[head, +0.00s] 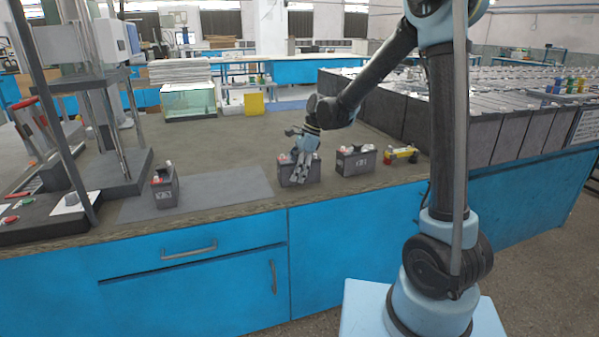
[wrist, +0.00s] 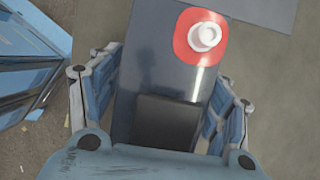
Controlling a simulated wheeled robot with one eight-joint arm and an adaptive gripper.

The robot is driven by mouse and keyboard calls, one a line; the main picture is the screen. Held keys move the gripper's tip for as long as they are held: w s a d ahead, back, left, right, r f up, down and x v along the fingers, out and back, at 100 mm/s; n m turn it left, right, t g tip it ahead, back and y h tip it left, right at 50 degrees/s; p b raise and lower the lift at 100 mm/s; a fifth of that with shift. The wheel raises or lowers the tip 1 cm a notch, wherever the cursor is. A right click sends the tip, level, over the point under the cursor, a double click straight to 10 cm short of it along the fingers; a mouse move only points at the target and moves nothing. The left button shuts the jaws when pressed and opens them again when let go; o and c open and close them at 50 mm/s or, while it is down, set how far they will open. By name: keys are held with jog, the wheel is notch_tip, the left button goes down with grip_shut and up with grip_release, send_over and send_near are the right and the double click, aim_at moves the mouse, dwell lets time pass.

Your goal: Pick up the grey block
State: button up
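A dark grey block (head: 299,178), battery-like, stands on the bench near its front edge, partly hidden by my gripper (head: 301,170). In the wrist view the block (wrist: 165,75) fills the middle, with a red patch and white cap (wrist: 204,36) on its top. My gripper (wrist: 168,90) has one finger on each side of it. Narrow gaps seem to show between the fingers and the block's sides, so the gripper looks open around it. The fingertips' lower ends are not clear.
Another dark block (head: 356,160) stands close on the right, with a small yellow-and-red item (head: 401,154) beyond it. A third block (head: 165,188) stands left on a grey mat (head: 230,188). Rows of large grey batteries (head: 480,135) fill the right. A metal stand (head: 120,170) is at left.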

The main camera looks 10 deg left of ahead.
grip_shut()
